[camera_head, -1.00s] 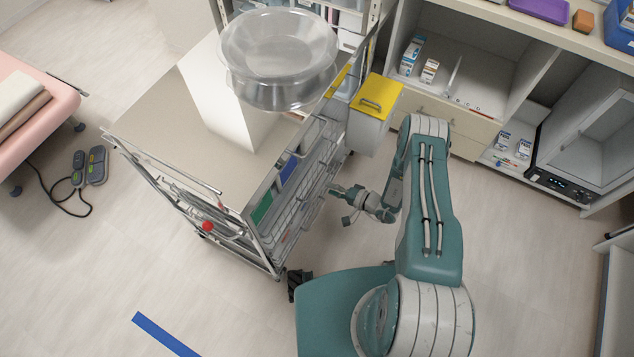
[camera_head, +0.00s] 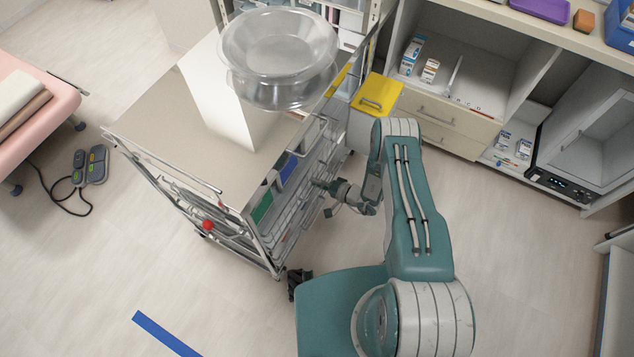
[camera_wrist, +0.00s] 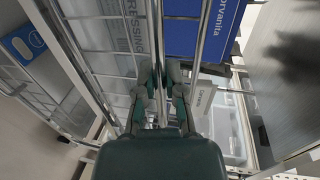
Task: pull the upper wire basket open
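The trolley's wire basket (camera_head: 293,206) is on the side facing my arm, below the trolley top, with blue and green items in it. I cannot tell the upper basket from a lower one for certain in the head view. My gripper (camera_head: 318,184) is at the basket's wire front. In the wrist view, my gripper (camera_wrist: 160,78) has its two fingers apart, one on each side of a metal basket bar (camera_wrist: 158,40). A gap shows between the fingers, and contact with the bar cannot be told. A blue box marked Corvanita (camera_wrist: 203,35) lies behind the wires.
A clear basin (camera_head: 280,45) stands on the trolley top (camera_head: 185,125). A cabinet (camera_head: 445,112) stands behind.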

